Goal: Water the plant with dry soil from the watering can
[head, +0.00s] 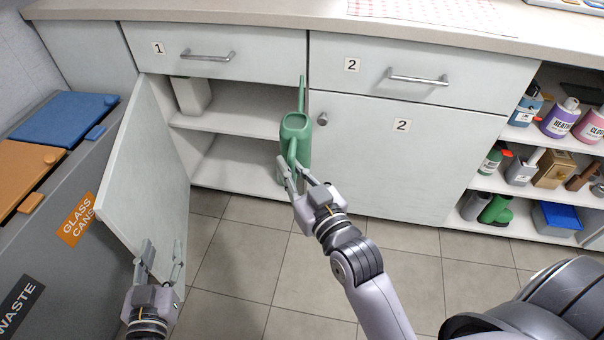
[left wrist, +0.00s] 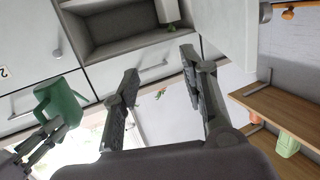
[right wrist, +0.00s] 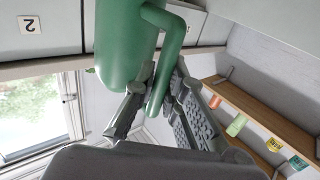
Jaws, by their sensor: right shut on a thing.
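The green watering can (head: 296,132) is held upright in front of the open cabinet, its spout pointing away. My right gripper (head: 294,172) is shut on the can's handle; the right wrist view shows the handle (right wrist: 172,40) between the fingers. The can also shows at the left edge of the left wrist view (left wrist: 60,100). My left gripper (head: 161,256) is open and empty, low beside the open cabinet door. I cannot make out a plant or its soil.
The cabinet door (head: 150,165) stands open at the left; a white box (head: 191,95) is on the upper shelf inside. Waste bins (head: 62,180) stand at far left. Shelves with bottles (head: 559,117) are at right. The counter (head: 260,14) runs along the back. Tiled floor (head: 240,260) is clear.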

